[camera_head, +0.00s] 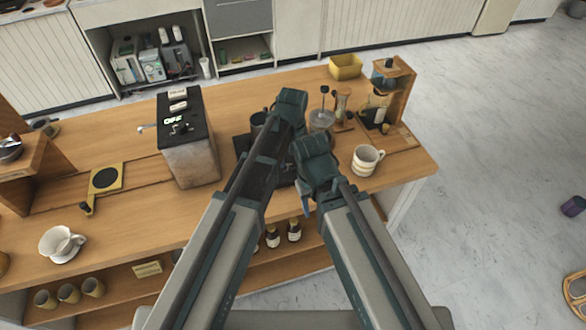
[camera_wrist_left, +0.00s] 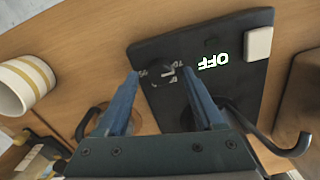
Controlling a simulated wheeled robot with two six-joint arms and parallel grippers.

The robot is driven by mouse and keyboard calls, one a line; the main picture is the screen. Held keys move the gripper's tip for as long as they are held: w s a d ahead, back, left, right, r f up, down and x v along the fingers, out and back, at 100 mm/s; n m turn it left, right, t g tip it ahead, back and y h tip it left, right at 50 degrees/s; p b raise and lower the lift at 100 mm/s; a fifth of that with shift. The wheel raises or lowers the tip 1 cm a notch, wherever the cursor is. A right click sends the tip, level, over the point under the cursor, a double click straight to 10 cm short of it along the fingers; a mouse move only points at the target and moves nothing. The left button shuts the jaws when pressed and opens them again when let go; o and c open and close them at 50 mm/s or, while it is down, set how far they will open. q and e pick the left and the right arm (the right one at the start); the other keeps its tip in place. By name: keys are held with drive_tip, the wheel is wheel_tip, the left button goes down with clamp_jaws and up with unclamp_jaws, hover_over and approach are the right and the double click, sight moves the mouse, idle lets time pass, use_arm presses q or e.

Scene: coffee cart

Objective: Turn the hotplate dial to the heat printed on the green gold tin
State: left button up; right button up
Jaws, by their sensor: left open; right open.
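The black hotplate (camera_wrist_left: 225,80) fills the middle of the left wrist view, with a lit OFF display shown upside down. Its round black dial (camera_wrist_left: 162,73) has small white markings around it, too small to read surely. My left gripper (camera_wrist_left: 160,78) is open, its blue fingertips on either side of the dial; I cannot tell whether they touch it. In the head view my arms cover most of the hotplate (camera_head: 243,144). My right gripper (camera_head: 306,200) is open, low beside my left arm, mostly hidden behind its own wrist. I cannot make out the green gold tin.
A metal machine (camera_head: 190,160) with its own OFF display stands left of the hotplate. A striped mug (camera_head: 367,160) stands to the right. A wooden stand (camera_head: 397,90) and yellow bin (camera_head: 345,66) are at the back right.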

use_arm(q)
drive_tip(key=shift+f, duration=0.6)
use_arm(e)
drive_tip(key=shift+f, duration=0.55)
use_arm(q)
clamp_jaws()
drive_tip(key=m, duration=1.1)
drive_tip(key=shift+m, duration=0.3)
